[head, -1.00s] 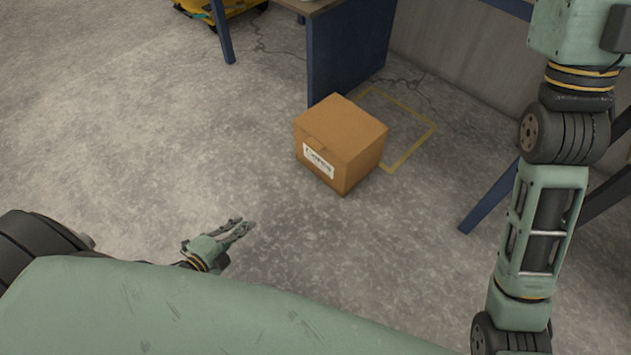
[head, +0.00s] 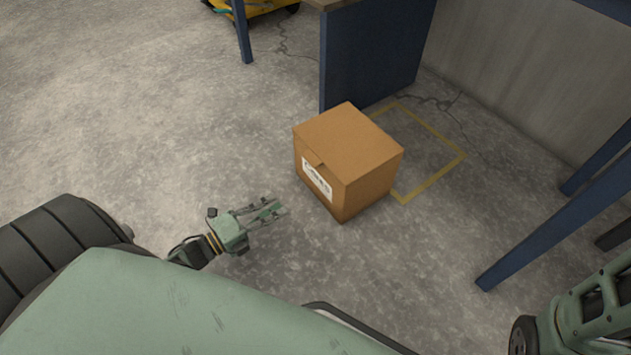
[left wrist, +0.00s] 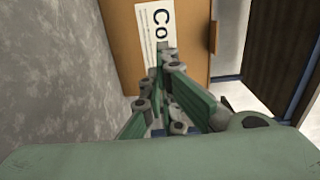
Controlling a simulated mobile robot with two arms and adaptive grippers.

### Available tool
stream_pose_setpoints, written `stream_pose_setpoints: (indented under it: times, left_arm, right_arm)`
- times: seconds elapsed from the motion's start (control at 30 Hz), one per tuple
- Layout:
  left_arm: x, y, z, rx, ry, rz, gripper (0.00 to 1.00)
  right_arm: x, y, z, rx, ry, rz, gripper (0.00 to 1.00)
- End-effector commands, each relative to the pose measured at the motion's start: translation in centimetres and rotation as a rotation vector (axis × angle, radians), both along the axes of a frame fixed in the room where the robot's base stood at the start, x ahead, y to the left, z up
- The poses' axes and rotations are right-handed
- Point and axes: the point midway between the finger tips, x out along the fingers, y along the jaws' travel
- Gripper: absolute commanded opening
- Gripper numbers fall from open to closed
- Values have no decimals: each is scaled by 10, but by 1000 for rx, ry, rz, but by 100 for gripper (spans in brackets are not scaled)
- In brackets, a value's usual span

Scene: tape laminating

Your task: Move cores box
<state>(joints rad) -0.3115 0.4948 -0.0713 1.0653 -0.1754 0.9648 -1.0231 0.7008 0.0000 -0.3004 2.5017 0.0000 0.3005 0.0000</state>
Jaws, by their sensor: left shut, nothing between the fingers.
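The cores box (head: 350,150) is a closed brown cardboard box with a white label on its front face. It sits on the concrete floor, partly over the near left edge of a yellow taped outline (head: 437,183). My left gripper (head: 278,207) is low in front of the box, to its left, shut and empty, with its fingers pointing toward the box. In the left wrist view the box (left wrist: 190,75) fills the area ahead of the fingertips (left wrist: 160,65), its label turned sideways. I cannot tell whether the fingertips touch it. My right gripper is out of view.
A blue table panel (head: 370,55) stands just behind the box. A blue leg (head: 560,225) slants at the right, near a grey wall (head: 530,85). A yellow cart (head: 262,8) is at the top. The floor to the left is clear.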

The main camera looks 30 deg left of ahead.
Motion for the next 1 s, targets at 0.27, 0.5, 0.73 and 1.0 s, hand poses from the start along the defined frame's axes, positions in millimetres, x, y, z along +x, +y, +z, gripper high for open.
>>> stream_pose_setpoints:
  times: [0.27,0.5,0.73,1.0]
  left_arm:
    - [55,-23,-3,-1,-6,-2,0]
    - [96,-40,-4,0,-3,-1,0]
    - [114,-48,-2,-1,0,0,0]
    - [115,-49,0,-1,2,0,0]
  right_arm:
    - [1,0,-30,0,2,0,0]
    - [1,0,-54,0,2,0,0]
    - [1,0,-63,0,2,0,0]
    - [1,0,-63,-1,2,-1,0]
